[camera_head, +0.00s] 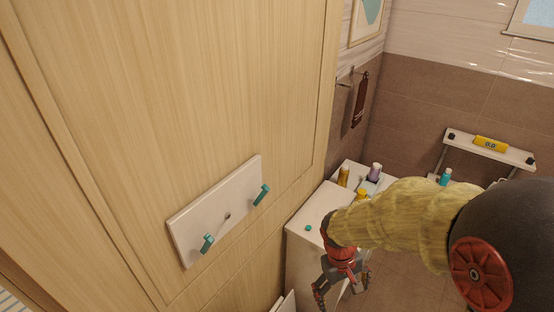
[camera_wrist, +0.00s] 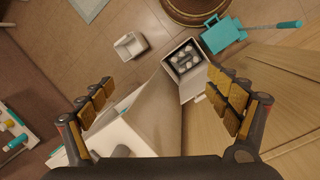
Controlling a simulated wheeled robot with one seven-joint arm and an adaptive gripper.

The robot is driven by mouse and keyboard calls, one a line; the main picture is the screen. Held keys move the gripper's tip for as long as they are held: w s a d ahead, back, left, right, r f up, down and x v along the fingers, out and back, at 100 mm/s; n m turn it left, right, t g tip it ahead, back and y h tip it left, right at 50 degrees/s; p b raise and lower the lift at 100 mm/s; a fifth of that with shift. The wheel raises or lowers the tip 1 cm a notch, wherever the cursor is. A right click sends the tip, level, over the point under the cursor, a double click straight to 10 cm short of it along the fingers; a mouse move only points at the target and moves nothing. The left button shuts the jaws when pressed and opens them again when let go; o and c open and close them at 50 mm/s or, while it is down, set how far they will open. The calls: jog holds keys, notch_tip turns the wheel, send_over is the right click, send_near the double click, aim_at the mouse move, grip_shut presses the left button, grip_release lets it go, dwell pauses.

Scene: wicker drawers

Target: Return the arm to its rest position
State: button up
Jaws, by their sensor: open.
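My gripper (camera_head: 336,286) hangs at the end of my arm in the head view, in front of a white cabinet (camera_head: 304,244). In the wrist view my gripper (camera_wrist: 165,100) has its two padded fingers spread wide apart, with nothing between them touching the pads. The white cabinet also shows below and between the fingers in the wrist view (camera_wrist: 150,124). A small open drawer or box (camera_wrist: 184,66) with several pale round items in it lies beyond the fingertips. My arm is extended across the right of the head view.
A large wooden panel (camera_head: 150,100) with a white hook board (camera_head: 215,215) fills the left. Bottles (camera_head: 343,177) stand on the cabinet top. A white shelf (camera_head: 490,147) is at the back right. A teal dustpan (camera_wrist: 220,34) and a white box (camera_wrist: 130,45) are on the tiled floor.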

jog(key=s+r+m+t+y+b, duration=0.1)
jog(key=s+r+t+b, duration=0.1)
jog(key=s+r, duration=0.3)
jog(key=s+r+m+t+y+b, duration=0.1)
jog(key=s+r+t, duration=0.3)
jog(key=r, duration=0.8)
jog(key=shift+s+d+r+m+b, duration=0.3)
jog(key=shift+s+d+m+b, duration=0.1)
jog(key=shift+s+m+b, duration=0.35)
